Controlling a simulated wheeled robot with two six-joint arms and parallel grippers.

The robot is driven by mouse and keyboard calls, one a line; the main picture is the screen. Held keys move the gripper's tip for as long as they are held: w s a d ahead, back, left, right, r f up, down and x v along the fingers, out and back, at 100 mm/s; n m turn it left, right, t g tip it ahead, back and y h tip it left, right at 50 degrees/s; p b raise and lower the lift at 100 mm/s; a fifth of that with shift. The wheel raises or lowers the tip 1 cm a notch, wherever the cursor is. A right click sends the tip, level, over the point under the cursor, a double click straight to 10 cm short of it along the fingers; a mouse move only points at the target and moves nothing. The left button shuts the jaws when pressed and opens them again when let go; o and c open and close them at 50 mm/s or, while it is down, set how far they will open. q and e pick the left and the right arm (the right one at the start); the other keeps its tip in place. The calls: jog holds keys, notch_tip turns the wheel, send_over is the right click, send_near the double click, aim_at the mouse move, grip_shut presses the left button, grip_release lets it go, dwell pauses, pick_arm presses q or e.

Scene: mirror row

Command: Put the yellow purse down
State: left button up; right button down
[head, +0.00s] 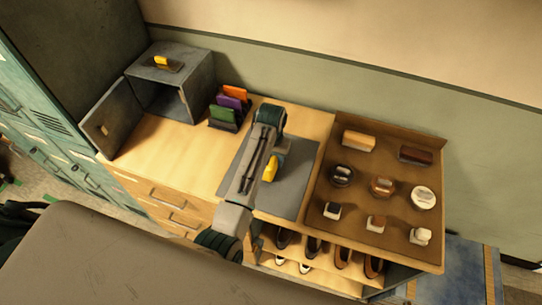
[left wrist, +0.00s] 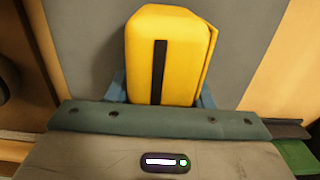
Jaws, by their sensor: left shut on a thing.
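The yellow purse (left wrist: 178,50) has a dark stripe down its face and sits between the fingers of my left gripper (left wrist: 160,92), which is shut on it. In the head view the yellow purse (head: 270,168) shows beside my arm, over the grey mat (head: 290,193) on the wooden counter. My arm hides part of it and the gripper's fingers there. I cannot tell whether the purse touches the mat. My right gripper is not in view.
A brown tray (head: 328,180) with brushes, tins and small blocks lies right of the mat. A rack of coloured purses (head: 228,107) and an open grey metal box (head: 178,85) stand to the left. Shoes fill shelves below. Clear counter lies left of the mat.

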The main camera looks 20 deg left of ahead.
pick_arm(q)
jog(key=shift+f, duration=0.35)
jog(key=shift+f, duration=0.1)
jog(key=o, duration=1.1)
jog(key=shift+c, duration=0.2)
